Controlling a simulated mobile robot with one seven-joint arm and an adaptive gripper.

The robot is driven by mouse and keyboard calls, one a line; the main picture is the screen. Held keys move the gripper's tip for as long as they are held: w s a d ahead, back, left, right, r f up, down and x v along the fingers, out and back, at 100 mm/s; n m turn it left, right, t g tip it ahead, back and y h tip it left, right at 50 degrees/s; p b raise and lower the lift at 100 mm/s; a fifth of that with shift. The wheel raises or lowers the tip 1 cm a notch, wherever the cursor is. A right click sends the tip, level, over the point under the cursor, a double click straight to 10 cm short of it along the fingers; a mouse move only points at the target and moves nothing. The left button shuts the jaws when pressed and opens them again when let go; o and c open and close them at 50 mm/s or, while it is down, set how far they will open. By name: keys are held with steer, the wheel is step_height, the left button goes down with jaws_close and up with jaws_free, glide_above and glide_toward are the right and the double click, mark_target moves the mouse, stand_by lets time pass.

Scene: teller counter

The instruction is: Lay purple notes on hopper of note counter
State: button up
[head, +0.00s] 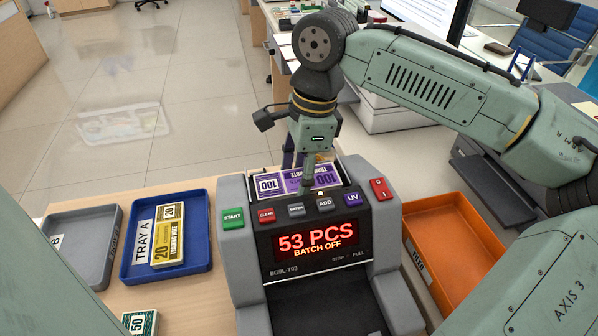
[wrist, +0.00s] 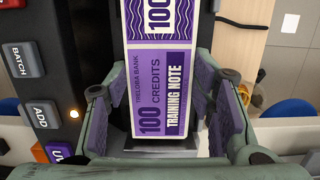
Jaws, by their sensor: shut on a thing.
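The purple notes (head: 325,179), marked 100 credits, are at the hopper (head: 341,161) at the back top of the note counter (head: 245,262). My gripper (head: 299,180) comes down over them from behind, and its fingers cover part of them. In the wrist view the purple notes (wrist: 160,85) lie between the two fingers of my gripper (wrist: 163,110), with the jaws closed in on their long sides. The fingers hide whether the notes rest fully on the hopper bed. The counter's display reads 53 PCS, BATCH OFF.
A blue tray (head: 201,197) labelled TRAY A holds yellow notes (head: 169,236) on the left, with a grey tray (head: 76,222) beyond it. Green notes (head: 140,322) lie at the front left. An orange tray (head: 440,211) stands right of the counter. Buttons (head: 325,203) line the counter's front top edge.

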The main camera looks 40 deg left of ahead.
steer(key=shift+f, duration=0.15)
steer(key=o, duration=1.2)
step_height(320, 180, up, 12)
steer(key=w+d, duration=0.1)
steer(key=shift+w+b, duration=0.15)
steer(key=shift+b, duration=0.15)
steer(key=shift+d, duration=0.1)
